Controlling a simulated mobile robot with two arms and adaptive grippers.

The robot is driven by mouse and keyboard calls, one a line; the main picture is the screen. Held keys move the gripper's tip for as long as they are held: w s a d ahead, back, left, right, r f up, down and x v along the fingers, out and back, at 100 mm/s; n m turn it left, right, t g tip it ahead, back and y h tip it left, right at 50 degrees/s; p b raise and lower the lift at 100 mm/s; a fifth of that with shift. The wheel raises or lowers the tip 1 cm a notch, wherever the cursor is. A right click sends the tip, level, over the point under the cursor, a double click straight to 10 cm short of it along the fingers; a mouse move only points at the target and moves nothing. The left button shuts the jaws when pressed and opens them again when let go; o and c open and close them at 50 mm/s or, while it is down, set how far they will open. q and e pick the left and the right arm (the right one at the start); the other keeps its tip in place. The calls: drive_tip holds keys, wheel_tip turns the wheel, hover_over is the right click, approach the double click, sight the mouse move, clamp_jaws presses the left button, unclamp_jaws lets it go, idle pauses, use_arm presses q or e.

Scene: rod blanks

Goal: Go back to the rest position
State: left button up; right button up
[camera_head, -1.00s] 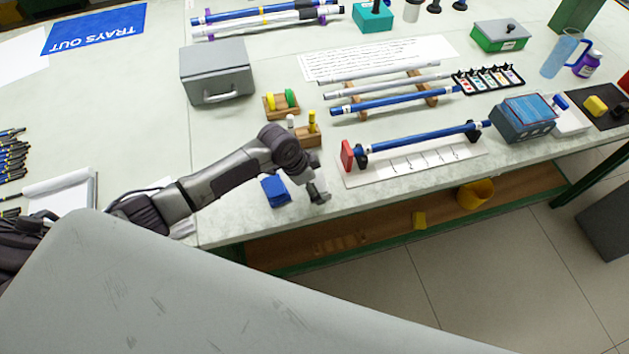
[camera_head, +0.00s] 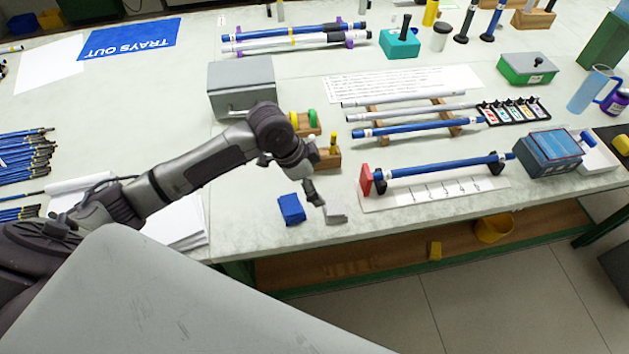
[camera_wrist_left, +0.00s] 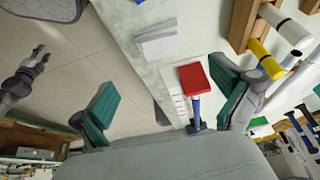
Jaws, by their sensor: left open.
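My left gripper (camera_head: 317,190) is over the front part of the bench, beside a blue block (camera_head: 291,209) and a small grey block (camera_head: 336,214). In the left wrist view its green-padded fingers (camera_wrist_left: 168,108) are spread apart, with nothing held between them. The grey block also shows in the wrist view (camera_wrist_left: 158,40), lying apart from the fingers on the bench. A grey arm end (camera_wrist_left: 30,70), which looks like my right gripper, shows small over the floor at the left of the wrist view; its jaws are too small to judge. It is outside the head view.
A blue rod (camera_head: 440,167) with a red stop (camera_head: 366,180) lies on a marked white board right of my gripper. A wooden block (camera_head: 326,160) and a grey box (camera_head: 241,88) stand behind. Blue and silver rods rest on a rack (camera_head: 455,128).

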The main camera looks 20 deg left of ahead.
idle(0.4)
use_arm(q)
drive_tip(key=s+d+f+n, duration=0.3)
drive_tip(key=s+d, duration=0.3)
drive_tip(key=s, duration=0.5)
drive_tip(key=s+a+n+y, duration=0.4)
drive_tip(key=s+a+n, duration=0.3)
drive_tip(key=s, duration=0.4)
wheel_tip(320, 180, down, 29)
drive_tip(key=s+m+b, duration=0.1)
drive_tip(key=s, duration=0.2)
drive_tip(key=s+a+f+g+b, duration=0.1)
drive_tip(key=s+a+f, duration=0.2)
drive_tip(key=s+f, duration=1.2)
drive_tip(key=shift+s+a+f+g, duration=0.15)
drive_tip(key=shift+s+f+g, duration=0.05)
drive_tip(key=shift+g, duration=0.1)
